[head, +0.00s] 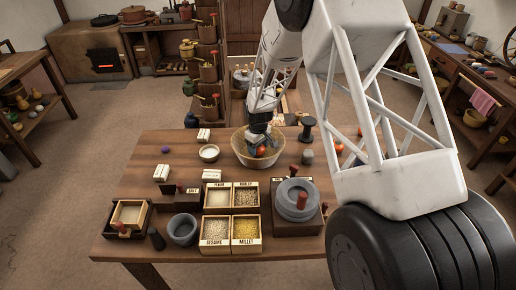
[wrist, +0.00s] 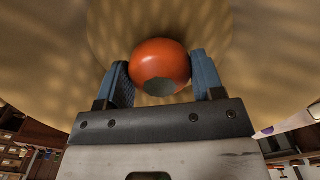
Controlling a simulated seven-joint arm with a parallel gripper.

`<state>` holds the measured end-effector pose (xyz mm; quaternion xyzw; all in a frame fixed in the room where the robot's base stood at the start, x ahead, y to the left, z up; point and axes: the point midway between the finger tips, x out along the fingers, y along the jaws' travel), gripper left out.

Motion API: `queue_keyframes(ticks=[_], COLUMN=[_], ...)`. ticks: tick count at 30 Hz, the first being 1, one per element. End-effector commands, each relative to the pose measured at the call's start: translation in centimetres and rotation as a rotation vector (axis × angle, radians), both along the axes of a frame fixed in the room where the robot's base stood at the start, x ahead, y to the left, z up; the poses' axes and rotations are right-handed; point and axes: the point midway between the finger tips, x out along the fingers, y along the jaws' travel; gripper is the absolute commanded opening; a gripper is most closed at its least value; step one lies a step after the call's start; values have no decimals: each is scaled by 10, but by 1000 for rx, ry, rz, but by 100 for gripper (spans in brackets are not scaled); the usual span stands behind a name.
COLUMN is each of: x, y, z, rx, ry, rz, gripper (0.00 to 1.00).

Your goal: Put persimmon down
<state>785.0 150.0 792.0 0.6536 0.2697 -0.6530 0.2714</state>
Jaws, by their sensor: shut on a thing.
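The persimmon (wrist: 158,62) is a round orange fruit with a grey-green patch facing the wrist camera. My gripper (wrist: 160,80) has its two blue fingers shut on it, one on each side. In the head view my gripper (head: 262,146) reaches down into a woven basket (head: 240,151) on the table, and the persimmon (head: 261,151) shows at its fingertips inside the rim. The basket's tan inner wall (wrist: 60,60) fills the wrist view around the fruit. Whether the persimmon touches the basket's bottom cannot be told.
A dark spool (head: 307,129) stands right of the basket. Bare wood shows at the table's left.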

Motion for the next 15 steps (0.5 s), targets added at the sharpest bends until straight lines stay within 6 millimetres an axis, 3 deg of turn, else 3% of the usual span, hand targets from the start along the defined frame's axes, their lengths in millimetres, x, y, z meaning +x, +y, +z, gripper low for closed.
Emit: queue_keyframes(ticks=[15], x=[0], y=[0], z=[-9], rx=[0], ry=[0], rz=[0], gripper=[36])
